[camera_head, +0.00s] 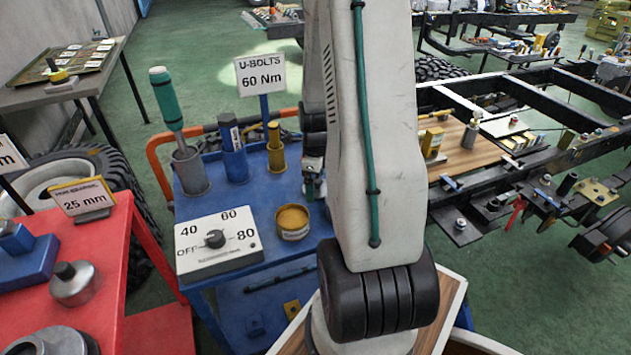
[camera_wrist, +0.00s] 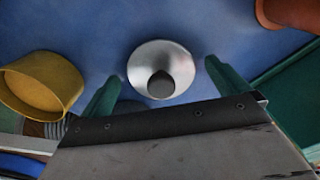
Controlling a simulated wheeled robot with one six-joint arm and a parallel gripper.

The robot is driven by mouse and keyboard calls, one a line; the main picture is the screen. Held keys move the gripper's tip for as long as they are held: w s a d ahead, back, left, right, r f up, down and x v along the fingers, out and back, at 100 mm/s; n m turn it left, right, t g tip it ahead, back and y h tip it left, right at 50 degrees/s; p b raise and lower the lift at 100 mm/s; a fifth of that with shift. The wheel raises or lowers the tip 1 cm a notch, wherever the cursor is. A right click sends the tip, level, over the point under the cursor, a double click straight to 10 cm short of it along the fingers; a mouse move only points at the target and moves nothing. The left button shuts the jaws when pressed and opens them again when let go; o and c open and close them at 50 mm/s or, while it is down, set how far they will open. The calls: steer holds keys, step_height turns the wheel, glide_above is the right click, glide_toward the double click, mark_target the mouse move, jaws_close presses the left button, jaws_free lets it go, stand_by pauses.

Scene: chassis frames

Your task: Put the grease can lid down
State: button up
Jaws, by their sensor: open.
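In the wrist view a round silver lid (camera_wrist: 148,58) with a dark knob lies on the blue cart top (camera_wrist: 105,30), knob toward the camera. My gripper (camera_wrist: 162,82) is open, with one green finger on each side of the lid and a visible gap to each. The yellow grease can (camera_wrist: 65,75) stands left of the fingers with its top uncovered. In the head view the can (camera_head: 293,222) stands at the front of the cart top, and my gripper (camera_head: 314,188) is low behind it, partly hidden by my arm. The lid is not visible there.
The cart top also holds a dial box (camera_head: 217,243), a grey cup with a green-handled tool (camera_head: 189,170), a blue holder (camera_head: 233,150) and a yellow holder (camera_head: 275,150). A red table (camera_head: 105,260) is at left and a truck chassis (camera_head: 520,105) at right.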

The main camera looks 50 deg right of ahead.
step_height(320, 180, up, 12)
steer(key=f, duration=0.1)
steer(key=w+a+r+n, duration=0.1)
steer(key=a+r+n, duration=0.5)
steer(key=a+r, duration=0.1)
steer(key=s+a+r+n, duration=0.3)
steer(key=s+a+n, duration=0.1)
steer(key=a+n, duration=0.3)
steer(key=s+a+r+n, duration=0.3)
steer(key=s+a+n, duration=0.2)
steer(key=a+n, duration=0.3)
steer(key=s+a+r+n+t, duration=0.1)
steer(key=s+a+r+n, duration=0.2)
steer(key=s+a+n, duration=0.2)
steer(key=shift+a+r+n, duration=0.4)
steer(key=shift+a+n, duration=1.2)
steer(key=shift+n, duration=1.2)
